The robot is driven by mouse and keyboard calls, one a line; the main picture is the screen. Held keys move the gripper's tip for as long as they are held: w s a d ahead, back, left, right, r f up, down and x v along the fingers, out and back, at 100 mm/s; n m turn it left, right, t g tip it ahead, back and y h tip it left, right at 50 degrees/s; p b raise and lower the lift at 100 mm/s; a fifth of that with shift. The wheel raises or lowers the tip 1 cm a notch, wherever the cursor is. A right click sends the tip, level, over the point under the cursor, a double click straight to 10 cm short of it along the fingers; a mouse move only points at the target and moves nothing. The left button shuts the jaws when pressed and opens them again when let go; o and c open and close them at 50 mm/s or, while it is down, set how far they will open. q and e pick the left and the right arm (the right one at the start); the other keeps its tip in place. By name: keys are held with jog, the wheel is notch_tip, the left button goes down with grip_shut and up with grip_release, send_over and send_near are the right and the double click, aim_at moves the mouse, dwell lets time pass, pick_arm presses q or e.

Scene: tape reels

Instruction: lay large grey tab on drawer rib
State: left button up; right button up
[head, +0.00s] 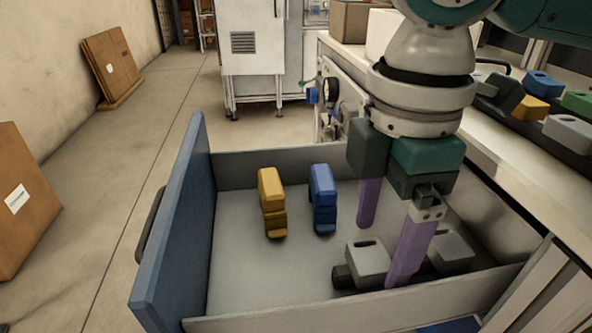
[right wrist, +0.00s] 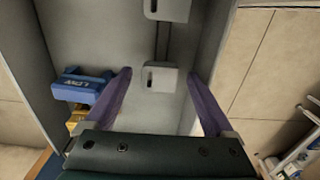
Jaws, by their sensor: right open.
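A light grey tab (head: 368,262) with a dark slot sits on the dark rib (head: 345,278) at the near side of the open drawer. A second grey tab (head: 450,250) is farther right along the rib, partly behind my finger. I cannot tell which is larger. My right gripper (head: 380,252) points down into the drawer, open. In the right wrist view, the first grey tab (right wrist: 160,78) shows between the spread purple fingers, with a gap on both sides; the other grey tab (right wrist: 167,8) is at the top edge. My left gripper is not in view.
A yellow tab (head: 271,200) and a blue tab (head: 323,197) stand farther back in the drawer (head: 235,270). Its blue front (head: 175,235) rises at left. A dark rack with colored tabs is on the right counter (head: 490,140). The drawer's left floor is clear.

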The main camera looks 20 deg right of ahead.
aim_at(377, 252)
notch_tip(377, 252, up, 11)
jog(key=p, duration=0.3)
